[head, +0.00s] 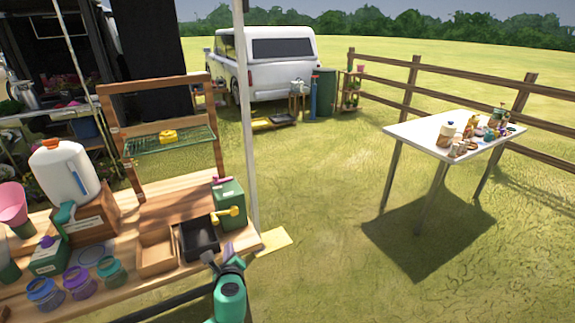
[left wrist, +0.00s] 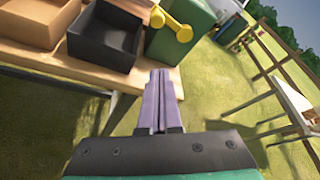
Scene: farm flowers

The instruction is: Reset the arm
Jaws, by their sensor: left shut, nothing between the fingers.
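My left gripper (head: 222,254) is at the bottom middle of the head view, in front of the right end of the wooden bench (head: 150,284). In the left wrist view the same gripper (left wrist: 160,75) has its two purple-grey fingers shut together with nothing between them. The fingertips appear just off the bench edge, in front of the green box (head: 230,205) with a yellow crank. Whether they touch anything is not clear. My right gripper does not show.
A black tray (head: 199,240) and a wooden tray (head: 156,252) sit on the bench beside several jars and a white jug (head: 66,172). A white post (head: 243,120) stands behind. A white table (head: 412,130) with small items is at right; open grass lies between.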

